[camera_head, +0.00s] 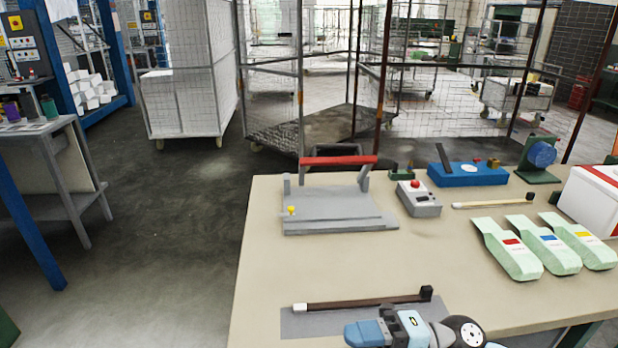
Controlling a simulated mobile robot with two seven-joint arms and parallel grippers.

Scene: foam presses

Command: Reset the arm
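A grey fixture (330,208) with a raised red handle bar (338,161) and a small yellow knob stands at the back left of the beige table (400,262).
A grey box with a red button (418,198), a blue block (468,174) and a pale rod (493,201) stand at the back. Several green pouches (507,250) and a white-red box (592,199) are at the right. The table's middle is clear. Wire cages stand beyond.

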